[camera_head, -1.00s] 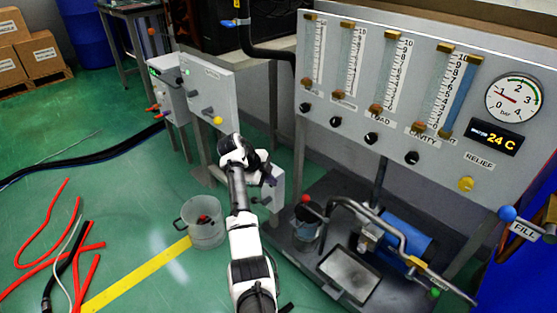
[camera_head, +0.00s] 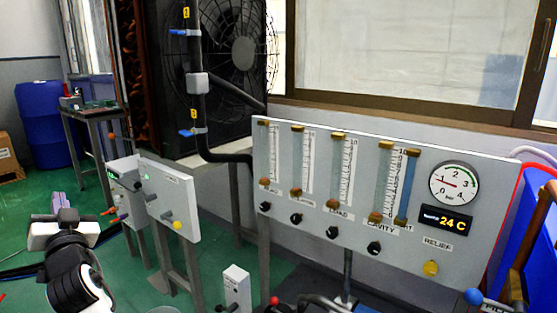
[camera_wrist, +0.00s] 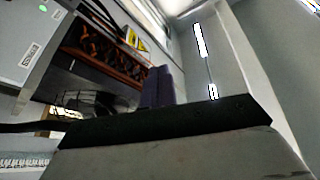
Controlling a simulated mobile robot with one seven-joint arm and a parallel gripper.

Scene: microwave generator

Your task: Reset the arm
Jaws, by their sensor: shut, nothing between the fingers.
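My arm reaches in from the lower left of the head view, white and black. My gripper (camera_head: 59,201) is at its far end, a small purple-grey tip pointing up and away. In the wrist view the fingers (camera_wrist: 159,87) stand together at the middle, shut, with nothing seen between them. My gripper is in front of the grey control boxes and appears clear of them in the head view; the exact distance is hard to tell.
A grey control box (camera_head: 168,196) with knobs stands right of my arm. The flowmeter panel (camera_head: 330,225) with gauge fills the right. A large fan unit (camera_head: 235,50) is behind. A work table (camera_head: 92,112) and blue barrel (camera_head: 42,115) stand far left. Green floor is partly open.

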